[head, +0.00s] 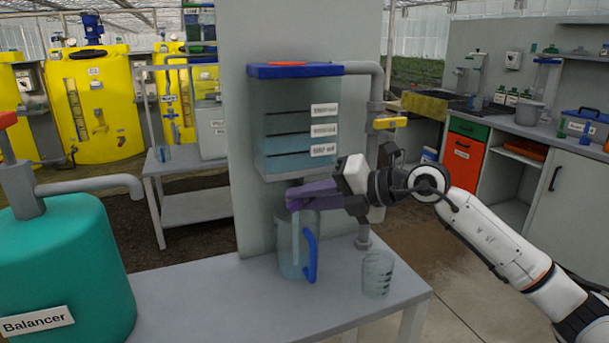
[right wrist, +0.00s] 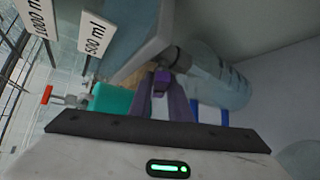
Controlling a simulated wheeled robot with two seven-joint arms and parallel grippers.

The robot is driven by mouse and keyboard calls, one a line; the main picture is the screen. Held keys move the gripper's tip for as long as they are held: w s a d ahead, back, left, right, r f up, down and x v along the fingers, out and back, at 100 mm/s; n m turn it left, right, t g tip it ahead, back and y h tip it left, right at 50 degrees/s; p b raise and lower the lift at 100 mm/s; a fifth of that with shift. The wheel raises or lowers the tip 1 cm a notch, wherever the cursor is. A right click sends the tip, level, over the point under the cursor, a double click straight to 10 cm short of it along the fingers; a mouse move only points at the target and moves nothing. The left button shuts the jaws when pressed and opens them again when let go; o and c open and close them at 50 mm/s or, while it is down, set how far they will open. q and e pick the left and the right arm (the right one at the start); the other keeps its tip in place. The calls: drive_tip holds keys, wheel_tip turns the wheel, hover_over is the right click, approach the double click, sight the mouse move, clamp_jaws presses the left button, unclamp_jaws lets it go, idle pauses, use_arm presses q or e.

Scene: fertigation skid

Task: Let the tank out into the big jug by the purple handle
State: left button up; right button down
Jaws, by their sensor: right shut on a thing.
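The clear tank (head: 285,125) with a blue rim hangs on the grey panel and holds bluish liquid; its labels show at the right side. The big jug (head: 288,262) with a blue handle stands upright on the bench below the tank. In the right wrist view the jug (right wrist: 222,85) is to the right. My right gripper (head: 297,198) reaches in below the tank, shut on the purple handle (right wrist: 160,84) of its outlet. The gripper's fingers mostly hide the handle in the head view. My left gripper is out of view.
A small beaker (head: 378,274) stands on the bench (head: 220,305) right of the jug, below a side pipe with a yellow handle (head: 390,123). A teal Balancer tank (head: 65,265) with a grey spout stands at left. The front of the bench is clear.

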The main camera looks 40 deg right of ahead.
drive_tip(key=n+g+h+p, duration=0.1)
drive_tip(key=h+p, duration=0.1)
drive_tip(key=p, duration=0.1)
drive_tip(key=shift+r, duration=0.4)
drive_tip(key=shift+f+n+g+h+p, duration=0.15)
drive_tip(key=shift+n+g+h+p, duration=0.35)
drive_tip(key=shift+n+h+p, duration=0.5)
drive_tip(key=shift+a+f+n+g+h+p, duration=0.1)
drive_tip(key=shift+n+g+h+p, duration=0.25)
drive_tip(key=shift+h, duration=0.55)
drive_tip(key=shift+f+n+h, duration=0.1)
drive_tip(key=shift+n+h, duration=0.35)
drive_tip(key=shift+h, duration=0.35)
drive_tip(key=shift+n+g+h, duration=0.35)
drive_tip(key=shift+n+h, duration=0.05)
drive_tip(key=shift+h, duration=0.2)
drive_tip(key=shift+f, duration=0.1)
